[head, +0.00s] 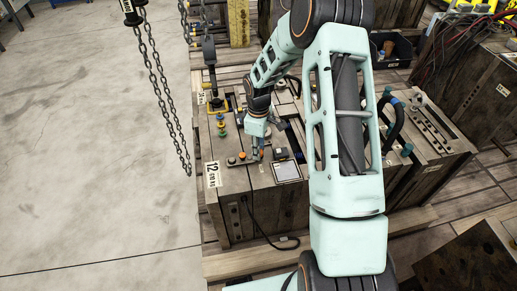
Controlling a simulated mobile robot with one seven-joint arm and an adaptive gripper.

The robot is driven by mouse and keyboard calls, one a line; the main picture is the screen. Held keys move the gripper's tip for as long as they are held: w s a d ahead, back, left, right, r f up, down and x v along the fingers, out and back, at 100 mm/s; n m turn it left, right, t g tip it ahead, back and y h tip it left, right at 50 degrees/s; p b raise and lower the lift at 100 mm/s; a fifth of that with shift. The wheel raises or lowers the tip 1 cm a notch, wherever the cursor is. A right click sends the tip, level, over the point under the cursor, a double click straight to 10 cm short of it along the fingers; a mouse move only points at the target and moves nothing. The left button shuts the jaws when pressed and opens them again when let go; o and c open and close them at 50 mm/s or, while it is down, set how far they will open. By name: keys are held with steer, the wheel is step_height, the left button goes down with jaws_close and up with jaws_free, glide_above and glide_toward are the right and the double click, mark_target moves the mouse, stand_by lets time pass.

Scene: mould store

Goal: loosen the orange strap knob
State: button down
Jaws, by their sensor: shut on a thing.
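A dark strap plate (237,161) lies on top of the near wooden-looking mould block marked 12 (235,185). A small orange knob (242,156) stands on this plate. My gripper (261,154) points down at the right end of the plate, just right of that knob. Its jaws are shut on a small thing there. The fingers and wrist hide most of it, and I cannot tell its full shape or colour. A little blue shows at the fingertips.
A framed white card (286,171) lies right of the gripper. A chain (165,90) hangs at the left. A black hose (393,122) loops at the right. The left floor is clear.

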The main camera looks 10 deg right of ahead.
steer(key=c, duration=1.7)
jaws_free()
steer(key=shift+o, duration=0.2)
step_height(320, 180, up, 12)
